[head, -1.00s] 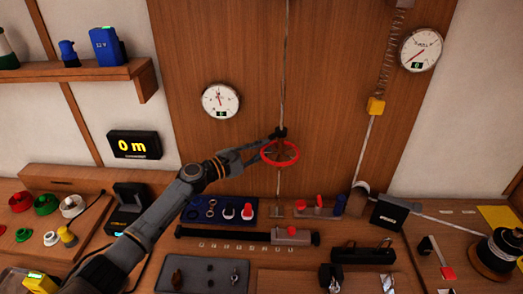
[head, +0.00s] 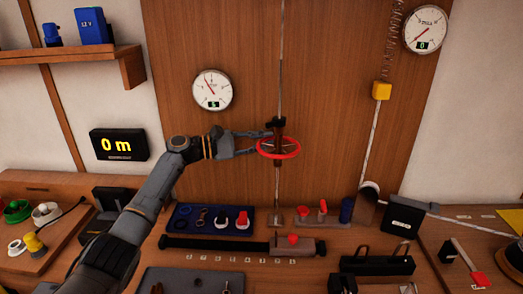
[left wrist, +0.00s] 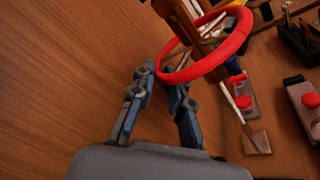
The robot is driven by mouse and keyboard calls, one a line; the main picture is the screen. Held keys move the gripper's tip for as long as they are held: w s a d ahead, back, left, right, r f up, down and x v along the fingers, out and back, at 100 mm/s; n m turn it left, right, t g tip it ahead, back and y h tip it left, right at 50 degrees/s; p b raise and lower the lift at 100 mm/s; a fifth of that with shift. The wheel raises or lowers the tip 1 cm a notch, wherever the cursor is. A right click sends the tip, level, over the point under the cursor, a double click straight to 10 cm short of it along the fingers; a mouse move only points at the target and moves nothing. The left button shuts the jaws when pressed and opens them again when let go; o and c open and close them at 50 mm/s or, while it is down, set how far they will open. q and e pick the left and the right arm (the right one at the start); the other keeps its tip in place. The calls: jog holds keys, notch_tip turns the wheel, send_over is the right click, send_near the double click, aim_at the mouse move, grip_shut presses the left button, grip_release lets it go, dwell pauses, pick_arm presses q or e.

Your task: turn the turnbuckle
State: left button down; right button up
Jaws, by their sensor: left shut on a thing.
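The turnbuckle hangs on a vertical line in front of the wooden panel. It has a dark and brown upright body (head: 278,138) with a red ring handle (head: 290,154) around it. My left gripper (head: 258,143) comes from the left and is shut on the ring's left rim. In the left wrist view, the two blue-grey fingers (left wrist: 165,80) stand either side of the rim of the red ring (left wrist: 215,62). The brown body (left wrist: 187,22) runs through the ring. The exact contact is partly hidden. My right gripper is not in view.
A round gauge (head: 213,90) is on the panel left of the line, and another (head: 425,29) is at upper right. A black display (head: 119,145) reads "0 m". The bench below holds a blue tray (head: 185,228) and several fittings. The panel around the ring is clear.

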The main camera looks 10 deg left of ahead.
pick_arm(q)
jog(key=shift+f, duration=0.2)
jog(key=c, duration=1.5)
grip_release()
jog(key=shift+s, duration=0.1)
jog(key=shift+o, duration=1.1)
jog(key=shift+r, duration=0.15)
jog(key=v, duration=0.8)
